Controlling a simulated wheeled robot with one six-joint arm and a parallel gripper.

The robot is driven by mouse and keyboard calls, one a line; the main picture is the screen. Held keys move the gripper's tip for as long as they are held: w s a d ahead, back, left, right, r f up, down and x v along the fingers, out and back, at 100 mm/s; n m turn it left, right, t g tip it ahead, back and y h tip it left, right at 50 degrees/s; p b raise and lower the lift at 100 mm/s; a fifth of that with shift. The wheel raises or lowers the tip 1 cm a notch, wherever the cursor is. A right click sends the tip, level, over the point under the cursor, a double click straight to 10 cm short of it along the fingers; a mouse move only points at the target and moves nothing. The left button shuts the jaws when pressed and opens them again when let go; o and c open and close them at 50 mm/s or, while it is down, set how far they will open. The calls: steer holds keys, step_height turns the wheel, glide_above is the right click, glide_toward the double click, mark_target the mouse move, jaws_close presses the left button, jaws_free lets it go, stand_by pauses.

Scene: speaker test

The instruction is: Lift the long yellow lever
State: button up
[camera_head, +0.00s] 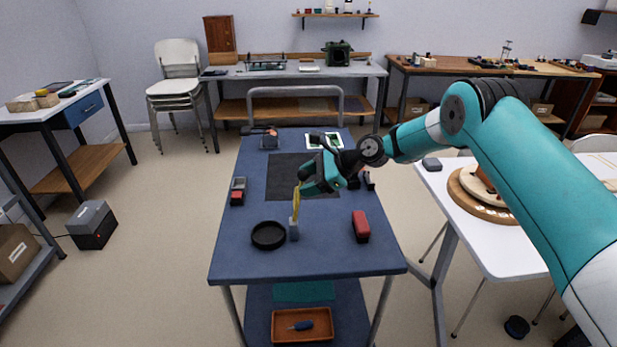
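The long yellow lever (296,206) stands nearly upright on a small grey block (293,231) near the front middle of the blue table. My gripper (301,186) reaches in from the right, with its tip at the upper end of the lever. The fingers are small and partly hidden by the teal gripper body. I cannot tell whether they touch the lever or how far apart they are.
The blue table (240,262) also holds a black round dish (268,236) just left of the lever, a red block (361,227) to its right, and a grey and red item (238,191) at the left edge. A dark mat (283,172) lies behind. The front edge is clear.

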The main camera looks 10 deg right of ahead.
steer(key=b+v, duration=0.2)
steer(key=v, duration=1.5)
steer(key=shift+d+r, duration=0.2)
steer(key=shift+r, duration=0.05)
steer(key=s+a+r+n+g+h, duration=0.1)
steer(key=s+a+r+n, duration=0.25)
steer(key=s, duration=0.25)
steer(key=s+a+r+n+h, duration=0.1)
steer(key=s+a+r+n, duration=0.15)
steer(key=s+n, duration=0.25)
steer(key=s+a+r+n+g+h, duration=0.1)
steer(key=s+a+r+n+h, duration=0.1)
steer(key=s+a+r+n, duration=0.3)
steer(key=s+d+f+n+h, duration=0.1)
steer(key=s+n, duration=0.4)
steer(key=s, duration=0.6)
steer(key=s+d+f+n+h, duration=0.2)
steer(key=s+n, duration=0.4)
steer(key=s, duration=0.5)
steer(key=shift+s+d+f+g, duration=0.15)
steer(key=shift+d+f+g, duration=0.2)
steer(key=shift+d, duration=0.45)
steer(key=shift+r, duration=0.1)
